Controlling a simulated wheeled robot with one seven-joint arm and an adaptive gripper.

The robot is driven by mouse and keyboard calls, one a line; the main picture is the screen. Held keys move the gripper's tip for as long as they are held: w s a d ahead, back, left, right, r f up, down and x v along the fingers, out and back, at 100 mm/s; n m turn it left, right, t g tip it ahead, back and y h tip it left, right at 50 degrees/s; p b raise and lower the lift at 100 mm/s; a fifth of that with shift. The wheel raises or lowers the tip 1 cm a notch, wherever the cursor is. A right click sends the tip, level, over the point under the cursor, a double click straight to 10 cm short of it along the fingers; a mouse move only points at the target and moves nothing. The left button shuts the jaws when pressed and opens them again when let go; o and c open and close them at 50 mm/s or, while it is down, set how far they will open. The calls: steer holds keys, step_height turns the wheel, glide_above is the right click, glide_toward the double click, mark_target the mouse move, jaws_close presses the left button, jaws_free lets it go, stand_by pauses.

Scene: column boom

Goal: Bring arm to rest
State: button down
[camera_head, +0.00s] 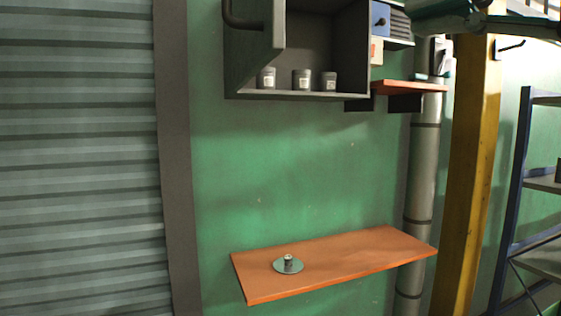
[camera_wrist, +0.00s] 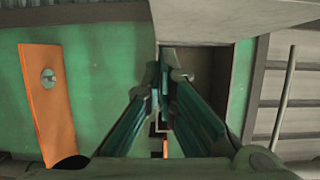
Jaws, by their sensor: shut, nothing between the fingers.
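My gripper (camera_wrist: 166,78) shows in the wrist view, its two dark teal fingers reaching up the middle of the picture. It is shut and holds nothing. Past the fingertips are the green wall and the grey open cabinet; how far apart they are, I cannot tell. In the head view, a dark green-grey piece at the top right edge looks like part of my arm, and the fingertips cannot be made out there.
The open grey cabinet (camera_head: 294,95) holds three small dark jars (camera_head: 302,80). A small orange shelf (camera_head: 410,87) sits right of it. The lower orange shelf (camera_head: 350,263) bears a round metal piece (camera_head: 288,265). A yellow post (camera_head: 470,180) and blue rack (camera_head: 511,200) stand right.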

step_height(320, 180, down, 22)
steer(key=a+n+g+h, duration=0.2)
steer(key=n+g+h, duration=0.2)
steer(key=g+h, duration=0.15)
steer(key=s+d+f+n+g+h, duration=0.2)
steer(key=d+f+n, duration=0.1)
steer(key=f, duration=0.4)
steer(key=s+d+f+n+g+h+p, duration=0.1)
steer(key=s+d+f+n+g+h, duration=0.1)
steer(key=f, duration=0.6)
steer(key=shift+s+d+n+g+h+p, duration=0.35)
steer(key=shift+s+d+n+h, duration=0.15)
steer(key=shift+s+n+h, duration=0.25)
steer(key=shift+w, duration=0.15)
